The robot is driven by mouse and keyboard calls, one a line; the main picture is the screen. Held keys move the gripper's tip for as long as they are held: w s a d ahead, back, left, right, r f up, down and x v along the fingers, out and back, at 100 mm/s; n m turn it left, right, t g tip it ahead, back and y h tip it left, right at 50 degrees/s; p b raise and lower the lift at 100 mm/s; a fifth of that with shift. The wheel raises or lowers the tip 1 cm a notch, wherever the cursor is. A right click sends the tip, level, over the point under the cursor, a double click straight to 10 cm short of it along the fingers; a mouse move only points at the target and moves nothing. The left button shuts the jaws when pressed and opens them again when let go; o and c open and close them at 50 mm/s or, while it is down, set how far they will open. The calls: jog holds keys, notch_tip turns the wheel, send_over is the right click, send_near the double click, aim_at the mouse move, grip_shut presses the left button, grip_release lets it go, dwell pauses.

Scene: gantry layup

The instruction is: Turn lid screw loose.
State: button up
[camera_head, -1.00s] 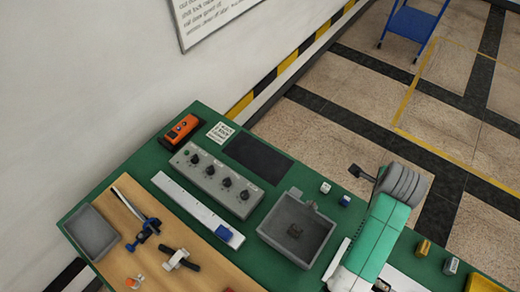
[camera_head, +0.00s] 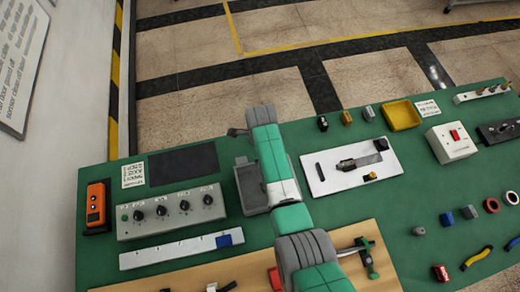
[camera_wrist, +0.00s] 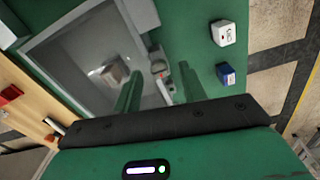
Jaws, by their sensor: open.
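A grey square box (camera_head: 247,187) stands on the green bench, its right part hidden behind my arm. In the wrist view the box (camera_wrist: 60,38) shows a pale rim, a grey inside that may be under a clear lid, and a small brown block (camera_wrist: 115,73). A small round knob-like part (camera_wrist: 158,67) sits at the box's edge; I cannot tell if it is the lid screw. My gripper (camera_wrist: 160,90) is open, its two green fingers apart and pointing toward that edge. My arm hides the gripper in the head view.
A panel with several knobs (camera_head: 172,210) and a white rail with a blue slider (camera_head: 180,249) lie left of the box. A white plate with a mechanism (camera_head: 350,165) lies right. Two small blocks, one white (camera_wrist: 223,33) and one blue (camera_wrist: 226,74), stand beside the box.

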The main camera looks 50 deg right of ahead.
jog(key=shift+f, duration=0.35)
jog(key=shift+c, duration=0.2)
grip_shut()
